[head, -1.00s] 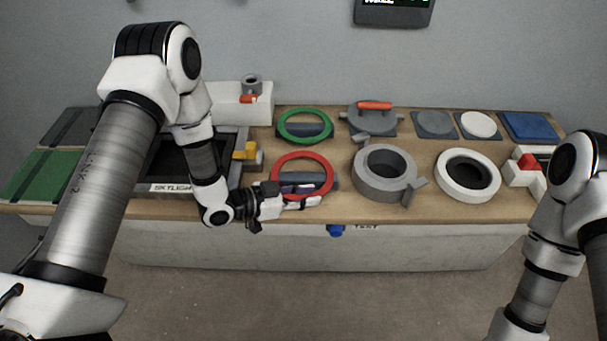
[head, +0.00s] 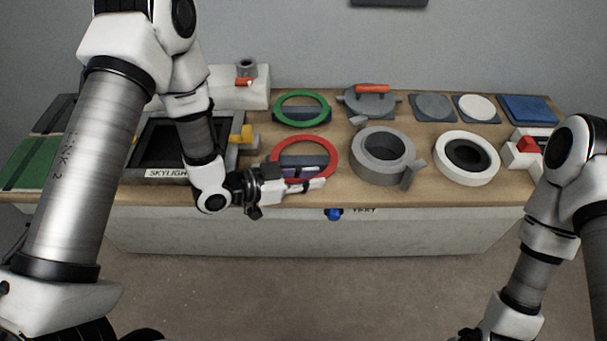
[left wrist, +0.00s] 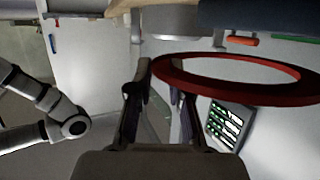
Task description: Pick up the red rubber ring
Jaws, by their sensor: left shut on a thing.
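The red rubber ring (head: 333,157) shows as a full loop above the front of the bench, in front of the green ring. My left gripper (head: 312,184) is shut on the ring's near edge. In the left wrist view the red ring (left wrist: 240,96) runs out to the right from between the fingers of my left gripper (left wrist: 163,85). The ring appears held a little above the bench top; the exact gap is hard to tell. The fingers cover part of its near edge. My right arm shows at the right, but its gripper is out of view.
A green ring (head: 325,109) lies behind. To the right are a grey round collar (head: 365,170), a white ring (head: 445,172) and a grey hatch with an orange handle (head: 372,89). The skylight frame (head: 233,165) is at the left. The floor in front is clear.

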